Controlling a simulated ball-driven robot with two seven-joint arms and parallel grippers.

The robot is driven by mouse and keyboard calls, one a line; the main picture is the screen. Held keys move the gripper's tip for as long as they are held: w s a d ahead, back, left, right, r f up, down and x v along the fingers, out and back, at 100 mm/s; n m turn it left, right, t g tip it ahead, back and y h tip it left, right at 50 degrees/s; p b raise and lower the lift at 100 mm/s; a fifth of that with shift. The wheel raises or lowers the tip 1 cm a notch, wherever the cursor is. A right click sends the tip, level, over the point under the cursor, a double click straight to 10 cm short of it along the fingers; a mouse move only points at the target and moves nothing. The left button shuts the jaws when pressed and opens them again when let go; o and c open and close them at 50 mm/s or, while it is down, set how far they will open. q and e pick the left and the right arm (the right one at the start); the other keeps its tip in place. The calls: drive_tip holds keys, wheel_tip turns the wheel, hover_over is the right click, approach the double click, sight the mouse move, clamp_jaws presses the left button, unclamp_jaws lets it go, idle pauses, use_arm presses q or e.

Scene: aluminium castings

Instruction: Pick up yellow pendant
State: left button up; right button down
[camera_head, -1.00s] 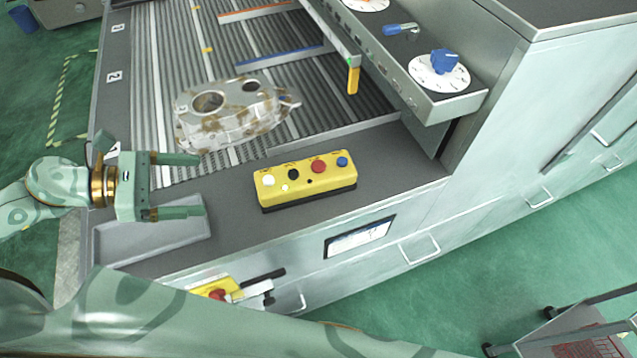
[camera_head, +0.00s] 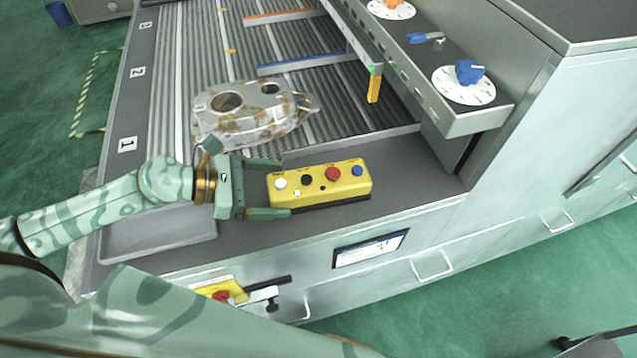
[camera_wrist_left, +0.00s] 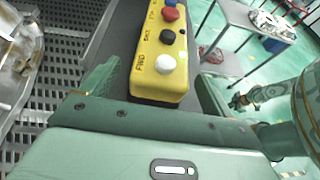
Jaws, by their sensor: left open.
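The yellow pendant (camera_head: 325,188) is a long box with white, black, red and blue buttons, lying on the grey ledge at the front of the machine. My left gripper (camera_head: 267,188) is open at the pendant's left end, one finger toward the far side and one toward the near side. In the left wrist view the pendant (camera_wrist_left: 161,75) lies between the two spread fingers, its white button end nearest the palm; I cannot tell whether they touch it. What looks like my right gripper (camera_wrist_left: 238,102) is small at the right of that view, its jaws unclear.
A brown-stained metal casting (camera_head: 250,117) sits on the ribbed roller bed behind the pendant. A shallow grey tray (camera_head: 150,249) is under my left arm. A control panel with dials (camera_head: 462,88) overhangs at the right. The ledge right of the pendant is clear.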

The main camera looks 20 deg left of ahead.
sight(292, 188)
use_arm(q)
drive_tip(key=p+x, duration=0.1)
drive_tip(key=x, duration=0.3)
drive_tip(key=shift+d+f, duration=0.1)
drive_tip(key=shift+d, duration=0.1)
drive_tip(key=c, duration=0.9)
drive_tip(key=shift+w, duration=0.1)
drive_tip(key=c, duration=0.4)
